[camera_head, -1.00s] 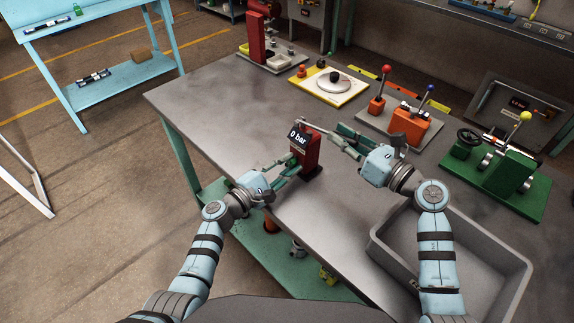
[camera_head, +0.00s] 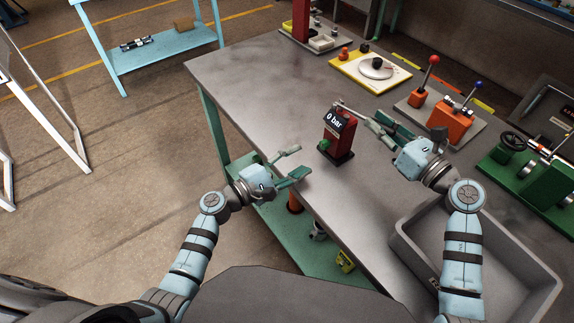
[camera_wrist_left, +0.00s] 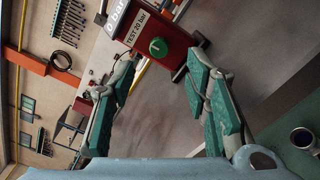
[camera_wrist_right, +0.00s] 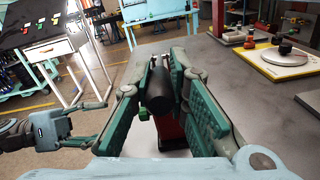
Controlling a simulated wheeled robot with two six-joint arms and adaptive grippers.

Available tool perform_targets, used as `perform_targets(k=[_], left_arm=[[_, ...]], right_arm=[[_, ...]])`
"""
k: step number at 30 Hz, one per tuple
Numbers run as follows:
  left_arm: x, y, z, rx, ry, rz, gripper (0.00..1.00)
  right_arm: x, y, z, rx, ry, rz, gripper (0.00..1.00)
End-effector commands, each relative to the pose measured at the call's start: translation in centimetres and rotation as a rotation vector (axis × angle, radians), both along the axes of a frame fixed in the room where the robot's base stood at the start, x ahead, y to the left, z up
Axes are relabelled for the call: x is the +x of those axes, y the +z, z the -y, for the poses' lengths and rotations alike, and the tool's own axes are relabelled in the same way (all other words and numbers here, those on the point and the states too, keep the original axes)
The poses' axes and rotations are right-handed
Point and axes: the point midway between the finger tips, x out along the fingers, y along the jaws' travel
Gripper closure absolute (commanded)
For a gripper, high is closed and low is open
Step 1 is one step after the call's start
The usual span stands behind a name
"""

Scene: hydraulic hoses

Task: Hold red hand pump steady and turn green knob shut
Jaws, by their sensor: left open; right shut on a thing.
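The red hand pump (camera_head: 337,140) stands upright on the bench, its display reading "0 bar". In the left wrist view the pump (camera_wrist_left: 165,22) carries a "TEST 20 bar" label. Its green knob (camera_head: 323,145) faces my left gripper and also shows in the left wrist view (camera_wrist_left: 158,47). My left gripper (camera_head: 302,162) is open and empty, apart from the knob and near the bench edge. My right gripper (camera_head: 379,122) is shut on the black grip of the pump's handle (camera_wrist_right: 161,90), to the pump's right. The pump body is mostly hidden in the right wrist view.
A grey bin (camera_head: 405,235) stands at the bench's front right. An orange valve unit (camera_head: 452,123) and a green device (camera_head: 535,175) stand to the right. A yellow-edged plate (camera_head: 352,80) lies behind. The bench left of the pump (camera_head: 260,100) is clear.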

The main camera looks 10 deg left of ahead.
Motion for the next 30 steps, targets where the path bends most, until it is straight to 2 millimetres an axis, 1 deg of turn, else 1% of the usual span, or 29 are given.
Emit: perform_targets(k=[1, 3, 6, 14, 19, 23, 26, 30], left_arm=[[-1.0, 0.0, -0.7, 0.003, -0.001, 0.000, 0.57], [-2.0, -0.1, -1.7, 0.003, 0.000, 0.000, 0.57], [-2.8, 0.0, -2.4, 0.001, -0.001, 0.000, 0.57], [-3.1, 0.1, -2.6, -0.001, -0.002, 0.000, 0.57], [-2.8, 0.1, -2.7, -0.074, -0.007, -0.063, 0.57], [-1.8, 0.1, -1.8, -0.075, -0.005, -0.061, 0.57], [-0.1, 0.2, -0.3, -0.077, -0.006, -0.060, 0.57], [2.7, 0.2, 2.2, -0.078, -0.007, -0.062, 0.57]], right_arm=[[0.0, 0.0, 0.0, 0.000, 0.001, 0.000, 1.00], [0.0, 0.0, 0.0, 0.001, 0.001, -0.001, 1.00], [0.0, 0.0, 0.0, 0.001, 0.001, -0.001, 1.00], [0.0, 0.0, 0.0, 0.000, 0.001, 0.000, 1.00], [0.0, 0.0, 0.0, 0.000, 0.001, 0.000, 1.00], [0.0, 0.0, 0.0, 0.000, 0.001, 0.000, 1.00], [0.0, 0.0, 0.0, 0.000, 0.001, 0.000, 1.00], [0.0, 0.0, 0.0, 0.000, 0.001, 0.000, 1.00]])
